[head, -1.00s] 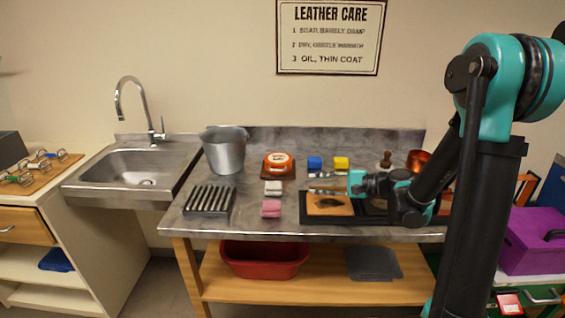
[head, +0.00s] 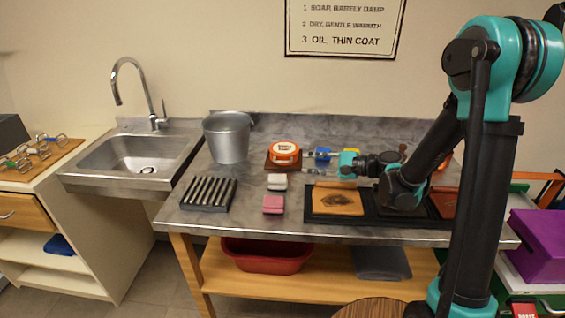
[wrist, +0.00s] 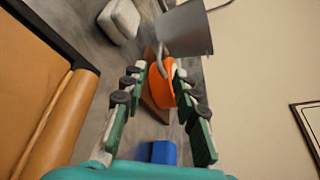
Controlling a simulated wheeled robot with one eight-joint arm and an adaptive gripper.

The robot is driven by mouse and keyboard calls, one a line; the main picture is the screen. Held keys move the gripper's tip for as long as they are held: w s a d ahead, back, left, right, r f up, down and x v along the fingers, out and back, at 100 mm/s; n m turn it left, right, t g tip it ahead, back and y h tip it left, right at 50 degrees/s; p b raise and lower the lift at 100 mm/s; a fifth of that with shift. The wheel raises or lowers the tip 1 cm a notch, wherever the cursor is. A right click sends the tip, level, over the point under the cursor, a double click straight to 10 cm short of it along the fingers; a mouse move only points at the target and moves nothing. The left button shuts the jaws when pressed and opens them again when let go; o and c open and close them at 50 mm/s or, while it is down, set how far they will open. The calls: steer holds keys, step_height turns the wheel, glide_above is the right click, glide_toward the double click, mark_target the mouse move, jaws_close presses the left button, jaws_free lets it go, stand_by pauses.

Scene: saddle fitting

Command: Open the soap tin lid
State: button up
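The soap tin (head: 285,150) is round and orange with a pale label on top. It sits on a small brown board on the grey counter and its lid looks closed. My gripper (head: 306,163) is to the right of the tin, its two fingers pointing left at it. In the wrist view the fingers (wrist: 160,70) are spread apart with nothing held. The orange tin (wrist: 158,86) shows between and beyond them, partly hidden by the fingers. I cannot tell whether a fingertip touches it.
A metal bucket (head: 228,138) stands behind left of the tin. White (head: 277,181) and pink (head: 272,204) blocks lie in front. A blue block (head: 322,154) is close behind my fingers. A black tray with a tan leather piece (head: 335,201) lies below my arm.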

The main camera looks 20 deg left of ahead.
mark_target(285, 162)
steer(key=x, duration=1.1)
steer(key=shift+r, duration=0.1)
steer(key=shift+s, duration=0.1)
jaws_close()
